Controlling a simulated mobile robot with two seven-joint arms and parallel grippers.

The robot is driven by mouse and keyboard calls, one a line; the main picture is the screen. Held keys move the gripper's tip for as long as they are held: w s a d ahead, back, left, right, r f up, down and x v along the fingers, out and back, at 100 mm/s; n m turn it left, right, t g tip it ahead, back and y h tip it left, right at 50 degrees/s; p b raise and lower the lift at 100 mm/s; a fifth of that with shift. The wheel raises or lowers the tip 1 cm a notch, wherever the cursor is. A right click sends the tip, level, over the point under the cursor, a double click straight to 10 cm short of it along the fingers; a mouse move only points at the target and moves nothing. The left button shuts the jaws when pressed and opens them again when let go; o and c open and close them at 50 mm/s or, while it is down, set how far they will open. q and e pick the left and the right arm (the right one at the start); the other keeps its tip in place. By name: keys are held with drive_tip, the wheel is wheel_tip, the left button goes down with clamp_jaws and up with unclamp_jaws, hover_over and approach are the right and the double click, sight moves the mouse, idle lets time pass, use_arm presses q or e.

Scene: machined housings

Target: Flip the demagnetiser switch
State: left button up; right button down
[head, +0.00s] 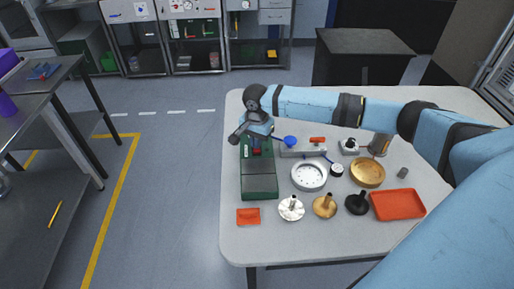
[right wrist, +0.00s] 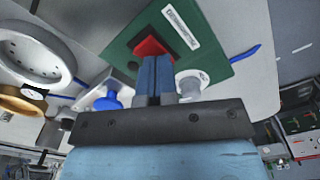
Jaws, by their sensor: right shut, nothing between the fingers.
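The demagnetiser is a green box (head: 259,186) with a dark top at the left of the table; its green panel with a white label (right wrist: 180,27) fills the top of the right wrist view. A red switch (right wrist: 151,47) sits on that panel, and a bit of red shows under the gripper in the head view. My right gripper (right wrist: 155,60) is shut and empty, its blue fingertips right at the switch's edge. I cannot tell whether they touch it. In the head view my right gripper (head: 257,146) is over the box's far end and hides part of it. My left gripper is not in view.
Right of the box are a silvery ring (head: 309,176), a brass dish (head: 368,172), several knobbed parts, a blue-headed tool (head: 290,141) and a red tray (head: 397,204). A pale round knob (right wrist: 191,82) is beside my fingers.

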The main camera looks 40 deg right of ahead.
wheel_tip(320, 180, up, 2)
drive_tip(key=shift+r+p, duration=0.15)
drive_tip(key=shift+p, duration=1)
wheel_tip(320, 180, up, 3)
drive_tip(key=p, duration=0.3)
drive_tip(key=shift+f, duration=0.2)
drive_tip(key=shift+r+p, duration=0.3)
drive_tip(key=shift+r, duration=0.6)
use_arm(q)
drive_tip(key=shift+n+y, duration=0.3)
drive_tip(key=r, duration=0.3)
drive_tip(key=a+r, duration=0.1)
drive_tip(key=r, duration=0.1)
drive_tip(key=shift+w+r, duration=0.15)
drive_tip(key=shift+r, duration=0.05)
